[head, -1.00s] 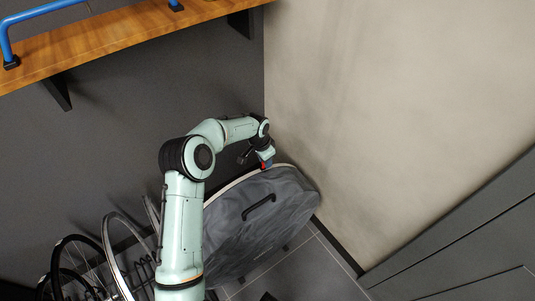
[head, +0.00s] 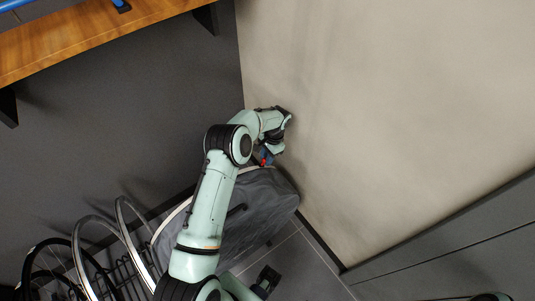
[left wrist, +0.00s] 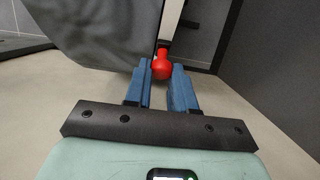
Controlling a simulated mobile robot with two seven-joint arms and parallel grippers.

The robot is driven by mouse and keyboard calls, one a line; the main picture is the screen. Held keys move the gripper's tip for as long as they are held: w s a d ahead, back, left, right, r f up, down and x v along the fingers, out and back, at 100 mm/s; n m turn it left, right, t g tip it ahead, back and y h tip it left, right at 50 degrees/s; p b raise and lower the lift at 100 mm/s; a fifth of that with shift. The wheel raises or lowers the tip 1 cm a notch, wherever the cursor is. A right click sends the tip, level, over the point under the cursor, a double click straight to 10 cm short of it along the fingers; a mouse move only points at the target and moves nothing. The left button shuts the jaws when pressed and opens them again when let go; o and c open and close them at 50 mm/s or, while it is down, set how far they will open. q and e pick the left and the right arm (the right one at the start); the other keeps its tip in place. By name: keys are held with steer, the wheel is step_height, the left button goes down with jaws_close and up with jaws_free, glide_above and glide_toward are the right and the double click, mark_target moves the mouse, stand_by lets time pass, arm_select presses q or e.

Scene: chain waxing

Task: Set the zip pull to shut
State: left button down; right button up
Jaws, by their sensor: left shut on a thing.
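A large round grey wheel bag (head: 262,203) stands upright near the corner, with a pale zip edge along its top. It also shows at the upper left of the left wrist view (left wrist: 100,30). The zip pull (left wrist: 163,66) is a small red knob on the pale edge; it also shows as a red spot in the head view (head: 264,161). My left gripper (head: 268,156) is at the far right of the bag's top edge. Its two blue fingers (left wrist: 163,76) are shut on the red pull, one on each side.
Several bare wheels (head: 95,250) stand in a rack left of the bag. The pale wall (head: 390,110) is close to the right of my left gripper. A wooden shelf (head: 100,35) hangs at the upper left. Grey floor tiles (head: 305,270) show in front.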

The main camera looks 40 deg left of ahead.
arm_select(q)
steer(key=shift+w+d+f, duration=0.15)
steer(key=shift+d, duration=0.05)
steer(key=c, duration=1.1)
jaws_free()
steer(key=shift+o, duration=0.5)
steer(key=shift+w, duration=0.1)
steer(key=shift+a, duration=0.1)
steer(key=a+v, duration=0.1)
steer(key=v, duration=1.2)
steer(key=shift+d+p, duration=0.4)
steer(key=shift+d, duration=0.1)
